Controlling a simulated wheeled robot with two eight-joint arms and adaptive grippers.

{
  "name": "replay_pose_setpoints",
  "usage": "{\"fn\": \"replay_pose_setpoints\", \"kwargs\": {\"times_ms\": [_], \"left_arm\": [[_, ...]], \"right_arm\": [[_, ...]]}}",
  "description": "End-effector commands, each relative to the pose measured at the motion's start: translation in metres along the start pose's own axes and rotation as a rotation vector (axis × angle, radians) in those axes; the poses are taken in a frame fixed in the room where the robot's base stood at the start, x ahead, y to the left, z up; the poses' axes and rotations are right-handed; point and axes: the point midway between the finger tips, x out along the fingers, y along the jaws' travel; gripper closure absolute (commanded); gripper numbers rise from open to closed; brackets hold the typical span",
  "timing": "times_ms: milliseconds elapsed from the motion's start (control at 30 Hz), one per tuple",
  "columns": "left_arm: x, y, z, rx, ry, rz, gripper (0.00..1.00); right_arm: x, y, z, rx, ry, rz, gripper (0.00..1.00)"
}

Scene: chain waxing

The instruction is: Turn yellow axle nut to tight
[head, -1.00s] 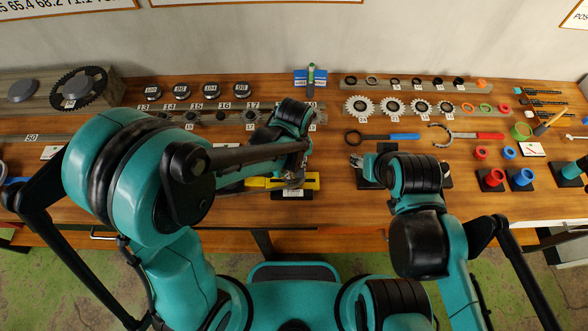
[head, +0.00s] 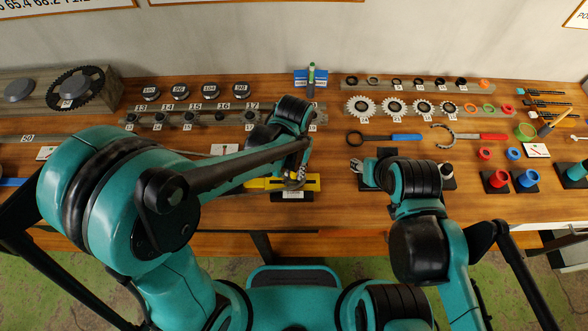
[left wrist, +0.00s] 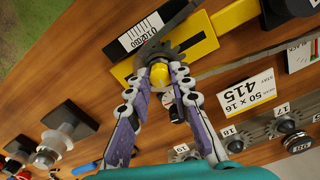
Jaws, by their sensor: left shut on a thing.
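The yellow axle nut (left wrist: 159,73) shows in the left wrist view, between the fingertips of my left gripper (left wrist: 160,68). Both fingers are closed against its sides. It sits in front of a dark toothed sprocket (left wrist: 150,53) on a yellow fixture (left wrist: 202,38). In the head view my left gripper (head: 296,177) is over the yellow fixture (head: 262,184), and the nut is hidden there. Whether the nut is tight cannot be seen. My right gripper (head: 357,166) is to the right, apart from the fixture; its finger gap is unclear.
Behind my left gripper stands a rail (head: 205,117) of numbered small parts. White sprockets (head: 393,106), a blue-handled tool (head: 405,137) and a red-handled tool (head: 492,136) lie at the right. Red and blue spools stand farther right. The table's front strip is mostly clear.

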Motion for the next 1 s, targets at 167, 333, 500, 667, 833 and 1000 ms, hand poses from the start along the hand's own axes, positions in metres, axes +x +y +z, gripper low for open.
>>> {"fn": "replay_pose_setpoints", "kwargs": {"times_ms": [167, 333, 500, 667, 833, 1000], "left_arm": [[-0.0003, -0.0001, -0.0006, 0.021, 0.001, 0.0, 1.0], [-0.0004, -0.0001, -0.0006, 0.023, 0.001, 0.0, 1.0], [-0.0005, -0.0001, -0.0007, 0.023, 0.001, 0.0, 1.0], [-0.0004, -0.0001, -0.0005, 0.022, 0.001, 0.0, 0.58], [-0.0002, -0.0001, -0.0003, 0.022, 0.001, 0.0, 0.58], [-0.0056, 0.0, -0.0003, 0.022, 0.001, 0.0, 0.58]], "right_arm": [[0.0004, 0.0, 0.0003, 0.0, 0.0, 0.0, 0.57], [0.0004, 0.0, 0.0002, 0.0, 0.0, 0.0, 0.57], [0.0003, 0.0, 0.0002, 0.0, 0.0, 0.0, 0.57], [0.0004, 0.0, 0.0002, 0.0, 0.0, 0.0, 0.57], [0.0004, 0.0, 0.0003, 0.0, 0.0, 0.0, 0.57], [0.0004, 0.0, 0.0003, 0.0, 0.0, 0.0, 0.57]]}}
